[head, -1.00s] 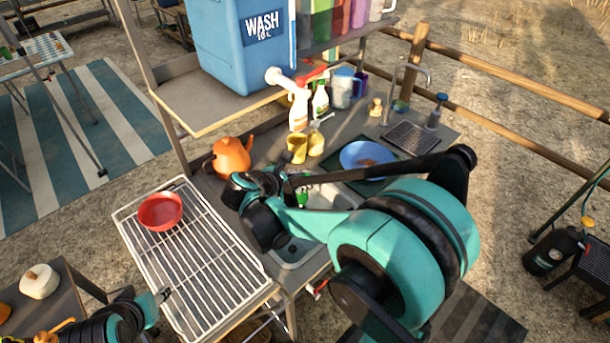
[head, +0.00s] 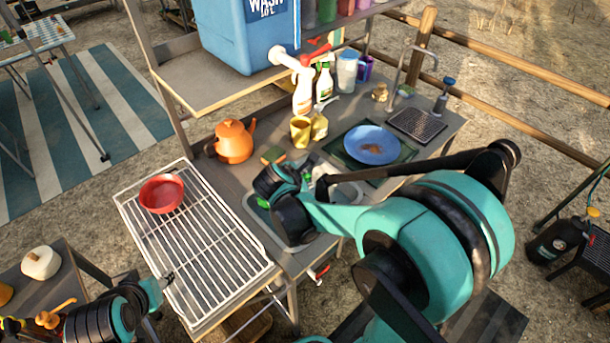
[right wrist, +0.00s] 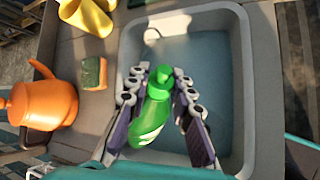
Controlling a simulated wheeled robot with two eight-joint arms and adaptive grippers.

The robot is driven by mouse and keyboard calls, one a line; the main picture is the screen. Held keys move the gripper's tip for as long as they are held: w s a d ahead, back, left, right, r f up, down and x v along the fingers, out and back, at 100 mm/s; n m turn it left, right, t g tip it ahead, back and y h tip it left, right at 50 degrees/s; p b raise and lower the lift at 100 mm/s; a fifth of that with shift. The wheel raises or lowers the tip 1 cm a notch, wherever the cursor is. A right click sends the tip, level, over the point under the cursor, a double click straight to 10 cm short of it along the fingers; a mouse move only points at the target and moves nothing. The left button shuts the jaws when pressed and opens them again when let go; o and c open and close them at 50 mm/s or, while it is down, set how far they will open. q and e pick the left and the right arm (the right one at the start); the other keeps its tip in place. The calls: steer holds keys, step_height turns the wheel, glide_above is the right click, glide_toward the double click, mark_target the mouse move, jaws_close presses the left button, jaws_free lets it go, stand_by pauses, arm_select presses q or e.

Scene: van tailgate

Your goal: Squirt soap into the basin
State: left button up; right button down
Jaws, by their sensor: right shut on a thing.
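My right gripper (right wrist: 163,82) is shut on a green soap bottle (right wrist: 150,118) and holds it over the basin (right wrist: 245,75). The bottle is tilted, with its green cap towards the far end of the basin in the right wrist view. The basin holds bluish water. A small pale spot lies beyond the cap; I cannot tell what it is. In the head view the basin (head: 265,222) is partly hidden by my right wrist, which also hides most of the bottle. My left gripper (head: 166,284) is at the lower left, beside the drying rack; its jaws are unclear.
The orange kettle (head: 234,141), sponge (head: 273,155) and yellow cups (head: 300,130) stand behind the basin. A blue plate (head: 371,145) lies to the right. The drying rack (head: 215,265) holds a red bowl (head: 162,193). A blue water tank (head: 245,35) stands on the shelf above.

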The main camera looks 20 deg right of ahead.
steer(key=shift+w+a+f+m+t+y+b, duration=0.1)
steer(key=shift+f+m+t+y+b, duration=0.15)
steer(key=shift+f+y+b, duration=0.4)
steer(key=shift+a+f+m+t+y+b, duration=0.1)
steer(key=shift+f+m+t+y, duration=0.25)
steer(key=shift+f, duration=0.55)
steer(key=shift+d+r+y+p, duration=0.1)
steer(key=shift+r+y+p, duration=0.2)
steer(key=shift+y, duration=0.3)
steer(key=shift+m+t+y, duration=0.4)
steer(key=shift+r+m+t+y, duration=0.2)
steer(key=shift+m+t+y, duration=0.2)
steer(key=shift+y, duration=0.3)
steer(key=shift+w+a+r+m+t+y+b, duration=0.1)
steer(key=shift+a+r+m+t+y+b, duration=0.2)
steer(key=shift+y+b, duration=0.3)
steer(key=shift+f, duration=0.1)
